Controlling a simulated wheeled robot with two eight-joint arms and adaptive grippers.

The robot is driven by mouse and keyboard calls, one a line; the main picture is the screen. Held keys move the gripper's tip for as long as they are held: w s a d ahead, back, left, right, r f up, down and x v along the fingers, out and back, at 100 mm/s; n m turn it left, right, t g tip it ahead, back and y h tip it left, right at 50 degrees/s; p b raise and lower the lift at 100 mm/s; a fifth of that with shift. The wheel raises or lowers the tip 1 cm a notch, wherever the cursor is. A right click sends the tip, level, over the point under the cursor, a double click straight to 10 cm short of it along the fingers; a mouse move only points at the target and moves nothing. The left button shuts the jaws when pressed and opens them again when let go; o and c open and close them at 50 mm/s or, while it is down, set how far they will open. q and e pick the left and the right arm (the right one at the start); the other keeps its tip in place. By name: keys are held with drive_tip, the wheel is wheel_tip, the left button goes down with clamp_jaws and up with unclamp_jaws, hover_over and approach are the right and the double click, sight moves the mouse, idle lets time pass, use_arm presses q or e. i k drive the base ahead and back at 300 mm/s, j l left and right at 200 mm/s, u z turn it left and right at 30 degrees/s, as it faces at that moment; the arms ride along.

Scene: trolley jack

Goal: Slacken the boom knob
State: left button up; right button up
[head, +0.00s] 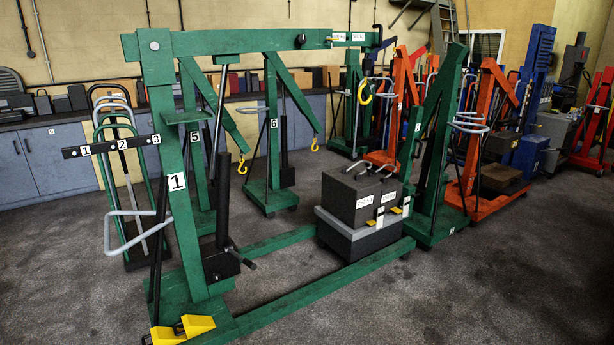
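The green crane labelled 1 (177,182) stands in the left foreground of the head view. Its green boom (235,42) runs level to the right from the mast top. A small dark knob (300,40) sits on the side of the boom, just before the inner section with white weight labels (348,37). I cannot tell from here whether the knob is tight or loose. A yellow hook (363,91) hangs near the boom's far end. Neither of my grippers is in view.
Dark weight blocks (350,203) on a grey base stand between the crane's legs (335,281). Yellow pedals (186,328) and a grey handle (120,235) are by the mast. Other green cranes and orange cranes (482,130) crowd behind. The front right floor is clear.

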sight(301, 40)
drive_tip(key=i+u, duration=0.15)
drive_tip(key=i, duration=0.35)
drive_tip(key=i+l+u, duration=0.15)
drive_tip(key=i, duration=0.35)
drive_tip(key=i+l+u, duration=0.1)
drive_tip(key=i, duration=0.4)
drive_tip(key=i+l+u, duration=0.15)
drive_tip(key=i, duration=0.3)
drive_tip(key=i+l+u, duration=0.15)
drive_tip(key=i, duration=0.35)
drive_tip(key=i+l+u, duration=0.15)
drive_tip(key=i+l, duration=0.05)
